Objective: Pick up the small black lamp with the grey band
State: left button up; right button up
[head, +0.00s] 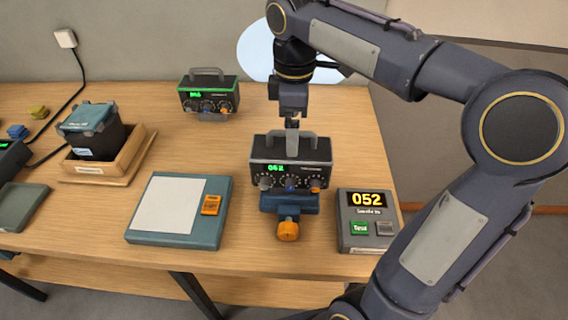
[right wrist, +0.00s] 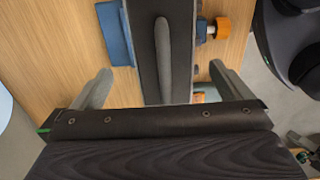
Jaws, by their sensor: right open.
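The small black lamp with the grey band (head: 290,165) sits upright on a blue stand (head: 278,204) with an orange knob. I cannot tell the exact height of the fingertips against the handle. My left gripper is not in view.
A similar black lamp with a green band (head: 208,95) stands at the back. A grey box reading "052" (head: 366,222) is right of the stand. A blue-grey pad (head: 137,232) lies left. A wooden tray (head: 100,168) holds a dark container. Bare table lies between.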

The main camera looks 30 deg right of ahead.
aim_at(291, 160)
jog(key=f, duration=0.6)
jog(key=shift+s+a, duration=0.15)
jog(key=shift+a, duration=0.05)
jog(key=c, duration=2)
jog(key=shift+r, duration=0.15)
jog(key=shift+c, duration=0.6)
jog(key=shift+r, duration=0.1)
